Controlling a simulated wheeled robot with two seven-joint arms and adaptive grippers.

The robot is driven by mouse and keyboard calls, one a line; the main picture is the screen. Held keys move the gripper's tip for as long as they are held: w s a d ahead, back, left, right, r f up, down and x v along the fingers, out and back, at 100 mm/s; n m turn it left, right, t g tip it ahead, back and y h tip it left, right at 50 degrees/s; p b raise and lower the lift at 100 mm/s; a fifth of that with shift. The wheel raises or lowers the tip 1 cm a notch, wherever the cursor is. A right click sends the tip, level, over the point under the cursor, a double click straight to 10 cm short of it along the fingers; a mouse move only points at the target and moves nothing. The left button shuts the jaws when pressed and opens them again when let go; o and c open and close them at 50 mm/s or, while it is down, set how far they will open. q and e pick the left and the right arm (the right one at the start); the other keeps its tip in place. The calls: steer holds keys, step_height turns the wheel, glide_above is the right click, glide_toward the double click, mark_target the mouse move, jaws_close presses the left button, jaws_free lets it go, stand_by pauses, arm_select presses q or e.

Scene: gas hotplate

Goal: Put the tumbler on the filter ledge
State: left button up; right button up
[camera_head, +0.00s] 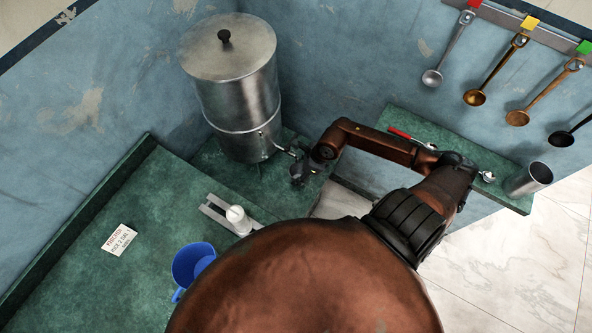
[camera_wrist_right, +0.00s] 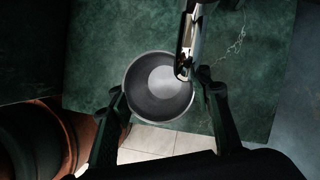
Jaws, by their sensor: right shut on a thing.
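The steel tumbler (camera_wrist_right: 153,99) shows from above in the right wrist view, mouth up and empty-looking, between the two dark fingers of my right gripper (camera_wrist_right: 165,110), shut on it. The filter's metal tap (camera_wrist_right: 188,38) comes in beside it and overlaps its rim. In the head view my right gripper (camera_head: 302,170) is beside the tap, over the green filter ledge (camera_head: 215,168); the tumbler cannot be made out there. Part of the ledge's edge lies under the tumbler; I cannot tell whether it touches the ledge. The left gripper is not in view.
The steel filter canister (camera_head: 240,95) stands against the blue wall. A blue mug (camera_head: 190,262) is on the green counter (camera_head: 75,255), near a card (camera_head: 119,239). A green shelf (camera_head: 405,122) at right holds a metal cup (camera_head: 530,180); ladles hang above.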

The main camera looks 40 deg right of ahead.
steer(key=shift+w+d+f, duration=0.1)
steer(key=shift+w+d, duration=0.25)
steer(key=shift+w, duration=0.25)
steer(key=shift+w+d, duration=0.35)
steer(key=shift+w, duration=0.25)
step_height(320, 180, down, 4)
steer(key=shift+r+b, duration=0.25)
steer(key=shift+b, duration=0.25)
steer(key=shift+r, duration=0.1)
steer(key=o, duration=1.2)
steer(key=shift+c, duration=0.2)
steer(key=p+v, duration=0.2)
steer(key=v, duration=1)
